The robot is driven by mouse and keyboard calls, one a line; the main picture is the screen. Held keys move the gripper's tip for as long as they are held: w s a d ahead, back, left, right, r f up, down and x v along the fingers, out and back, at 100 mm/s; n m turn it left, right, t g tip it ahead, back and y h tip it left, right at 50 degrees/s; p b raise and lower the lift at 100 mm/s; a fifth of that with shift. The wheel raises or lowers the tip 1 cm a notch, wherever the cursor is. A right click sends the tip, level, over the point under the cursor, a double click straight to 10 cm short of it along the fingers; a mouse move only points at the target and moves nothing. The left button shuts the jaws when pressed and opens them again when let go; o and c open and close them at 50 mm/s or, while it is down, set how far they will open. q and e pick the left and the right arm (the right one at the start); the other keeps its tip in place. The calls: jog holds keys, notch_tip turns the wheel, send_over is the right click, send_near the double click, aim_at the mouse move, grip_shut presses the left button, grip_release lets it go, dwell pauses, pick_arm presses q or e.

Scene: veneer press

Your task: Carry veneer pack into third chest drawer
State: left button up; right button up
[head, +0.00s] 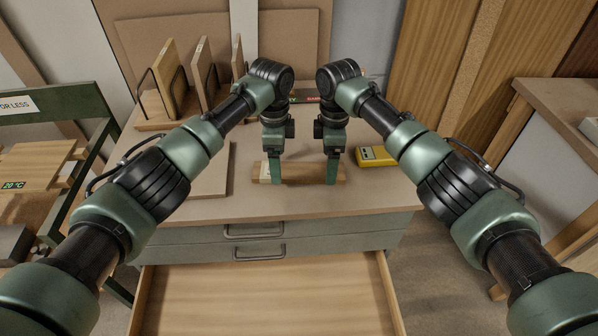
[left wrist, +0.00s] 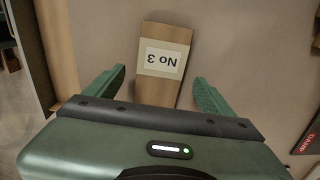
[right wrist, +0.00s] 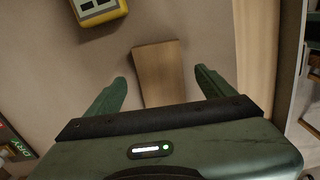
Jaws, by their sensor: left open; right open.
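The veneer pack (head: 304,173), a long light-brown bundle, lies flat on top of the chest (head: 330,203). Its left end has a "No 3" label, which shows in the left wrist view (left wrist: 162,58). My left gripper (head: 274,181) is open at the pack's labelled end, with a finger to each side of it. My right gripper (head: 332,181) is open in the same way at the pack's plain end, seen in the right wrist view (right wrist: 158,75). The third chest drawer (head: 262,300) is pulled out and its visible floor is bare. Two shut drawers with handles are above it.
A yellow meter (head: 376,156) lies right of the pack. A flat board (head: 212,172) lies to its left, and a wooden rack (head: 165,112) with upright panels stands behind. A green-framed press (head: 92,150) is on the left, a bench (head: 560,105) on the right.

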pick_arm(q)
jog(key=shift+s+f, duration=0.1)
jog(key=shift+f, duration=0.75)
pick_arm(e)
jog(key=shift+s+f, duration=0.1)
jog(key=shift+f, duration=0.75)
pick_arm(q)
jog(key=shift+f, duration=0.35)
pick_arm(e)
jog(key=shift+f, duration=0.35)
pick_arm(q)
jog(key=shift+r, duration=0.1)
jog(key=c, duration=1.6)
pick_arm(e)
jog(key=shift+r, duration=0.1)
jog(key=c, duration=1.6)
